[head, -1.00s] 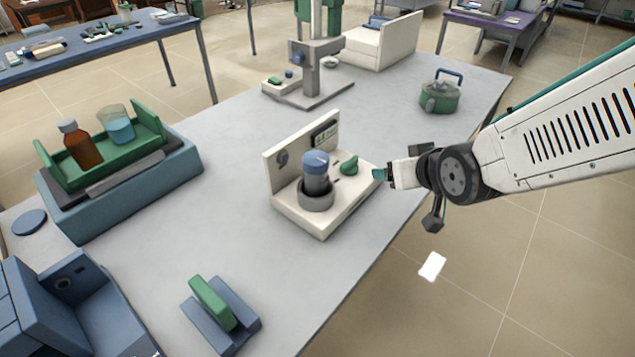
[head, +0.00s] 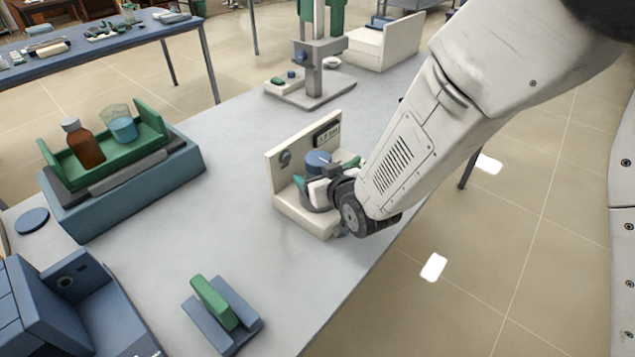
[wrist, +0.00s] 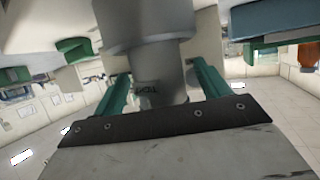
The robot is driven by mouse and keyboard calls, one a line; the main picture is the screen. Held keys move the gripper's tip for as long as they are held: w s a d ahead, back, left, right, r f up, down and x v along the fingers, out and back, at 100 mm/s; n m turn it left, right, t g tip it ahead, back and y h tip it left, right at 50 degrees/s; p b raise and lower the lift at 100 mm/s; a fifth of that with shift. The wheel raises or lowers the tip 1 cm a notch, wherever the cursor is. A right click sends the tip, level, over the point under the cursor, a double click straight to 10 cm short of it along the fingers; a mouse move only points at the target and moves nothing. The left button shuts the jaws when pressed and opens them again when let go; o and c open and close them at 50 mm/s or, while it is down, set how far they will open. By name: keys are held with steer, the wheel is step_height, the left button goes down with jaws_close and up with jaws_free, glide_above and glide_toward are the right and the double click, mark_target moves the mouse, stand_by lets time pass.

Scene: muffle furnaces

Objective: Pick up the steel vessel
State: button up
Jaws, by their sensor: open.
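The steel vessel shows its blue top (head: 317,160) in the head view, upright in the round holder of a white bench device (head: 290,208). My gripper (head: 318,186) is at the vessel from the table's right side, low beside the device's base. In the wrist view, which looks upside down, the grey vessel (wrist: 152,76) stands between the two teal fingers of my gripper (wrist: 161,88). The fingers are open, one on each side. I cannot tell if either touches it.
The device's upright back panel (head: 285,158) with a display stands just behind the vessel. A blue balance (head: 130,200) with a green tray and bottle is at the left. A green block on a blue stand (head: 235,335) is in front. The table between is clear.

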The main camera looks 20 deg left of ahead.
steer(key=shift+w+a+f, duration=0.15)
steer(key=shift+w+a, duration=0.05)
steer(key=shift+w, duration=0.05)
steer(key=c, duration=1.5)
